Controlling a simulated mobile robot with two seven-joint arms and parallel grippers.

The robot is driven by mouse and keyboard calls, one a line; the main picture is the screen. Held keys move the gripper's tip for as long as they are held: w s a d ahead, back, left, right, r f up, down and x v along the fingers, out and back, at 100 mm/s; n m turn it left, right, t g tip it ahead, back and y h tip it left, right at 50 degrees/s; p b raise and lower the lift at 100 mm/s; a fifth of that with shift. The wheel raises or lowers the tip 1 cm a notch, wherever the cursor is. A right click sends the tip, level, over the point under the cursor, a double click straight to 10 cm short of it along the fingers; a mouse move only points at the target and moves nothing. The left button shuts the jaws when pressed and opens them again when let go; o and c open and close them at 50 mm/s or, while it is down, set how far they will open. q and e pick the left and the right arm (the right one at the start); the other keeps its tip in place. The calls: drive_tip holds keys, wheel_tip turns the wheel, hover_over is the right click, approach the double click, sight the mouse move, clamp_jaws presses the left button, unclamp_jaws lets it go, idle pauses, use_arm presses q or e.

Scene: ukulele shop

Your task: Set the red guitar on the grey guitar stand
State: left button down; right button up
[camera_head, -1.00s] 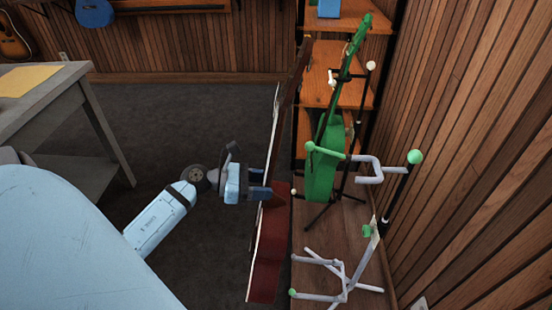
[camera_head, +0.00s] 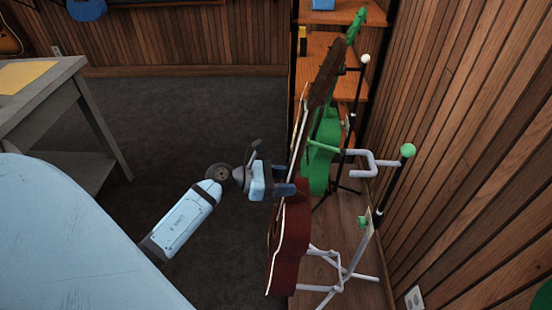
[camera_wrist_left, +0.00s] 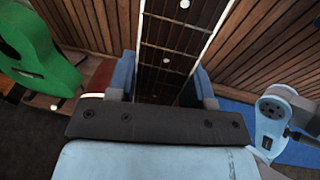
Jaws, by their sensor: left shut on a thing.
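The red guitar (camera_head: 291,232) is held roughly upright, its neck leaning up and to the right in the head view. My left gripper (camera_head: 288,189) is shut on its neck, just above the body. In the left wrist view the dark fretboard (camera_wrist_left: 172,45) runs up between the fingers of my left gripper (camera_wrist_left: 165,85). The grey guitar stand (camera_head: 357,255), with green-tipped arms, stands just right of the red guitar. The guitar's body overlaps its lower left part in the picture, and I cannot tell whether they touch. My right gripper is not seen.
A green guitar (camera_head: 320,160) on another stand is close behind the red guitar and partly hidden by it. A wooden wall (camera_head: 470,150) closes the right side. Orange shelves (camera_head: 325,65) stand at the back. A grey table (camera_head: 45,95) is at left, with open dark floor between.

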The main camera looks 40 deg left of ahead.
use_arm(q)
drive_tip(key=shift+w+d+r, duration=0.15)
drive_tip(key=shift+w+d, duration=0.35)
drive_tip(key=shift+d, duration=0.15)
drive_tip(key=shift+r+p+x, duration=0.15)
drive_tip(key=shift+x, duration=0.55)
drive_tip(key=shift+r+p+x, duration=0.1)
drive_tip(key=shift+p+x, duration=0.05)
drive_tip(key=shift+x, duration=0.5)
drive_tip(key=shift+w+d+f, duration=0.1)
drive_tip(key=shift+w+d, duration=0.3)
drive_tip(key=shift+d, duration=0.3)
drive_tip(key=shift+w+d+f, duration=0.1)
drive_tip(key=shift+w+d, duration=0.35)
drive_tip(key=shift+d, duration=0.3)
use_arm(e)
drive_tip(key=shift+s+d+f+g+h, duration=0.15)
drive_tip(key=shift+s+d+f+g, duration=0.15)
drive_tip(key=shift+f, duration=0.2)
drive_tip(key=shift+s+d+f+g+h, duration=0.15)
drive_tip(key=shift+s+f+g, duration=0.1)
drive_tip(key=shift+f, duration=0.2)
use_arm(q)
drive_tip(key=shift+w+d, duration=0.15)
drive_tip(key=shift+d, duration=0.05)
drive_tip(key=r+p+x, duration=0.1)
drive_tip(key=x, duration=0.5)
drive_tip(key=shift+s+d, duration=0.25)
drive_tip(key=shift+d, duration=0.15)
drive_tip(key=shift+d+f, duration=0.1)
